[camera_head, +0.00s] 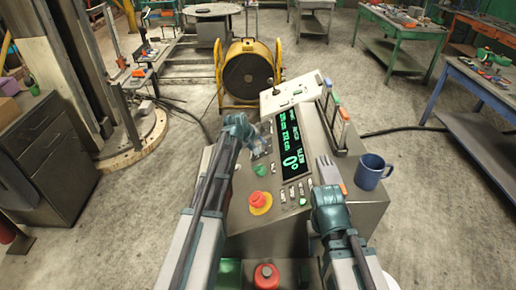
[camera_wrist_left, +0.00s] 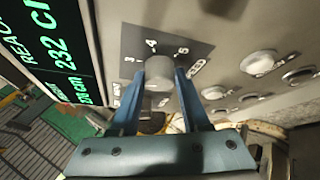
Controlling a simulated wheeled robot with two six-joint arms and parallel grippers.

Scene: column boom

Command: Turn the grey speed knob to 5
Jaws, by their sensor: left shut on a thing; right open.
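The grey speed knob (camera_wrist_left: 158,72) sits on a dark dial plate (camera_wrist_left: 185,40) with light numerals around it in the left wrist view. A 4 shows beyond the knob; the other marks are small and slanted, and I cannot tell the knob's exact setting. My left gripper (camera_wrist_left: 158,88) is shut on the knob, with one blue finger on each side. In the head view my left gripper (camera_head: 262,146) is at the panel's left side and largely hides the knob. My right gripper (camera_head: 327,168) is open and empty over the panel's right side.
The sloped console has a green-lit display (camera_head: 290,143), a red stop button (camera_head: 260,199) on yellow and several small switches. Coloured levers (camera_head: 337,108) stand at the upper right. A blue mug (camera_head: 371,172) stands at the right edge, near my right gripper.

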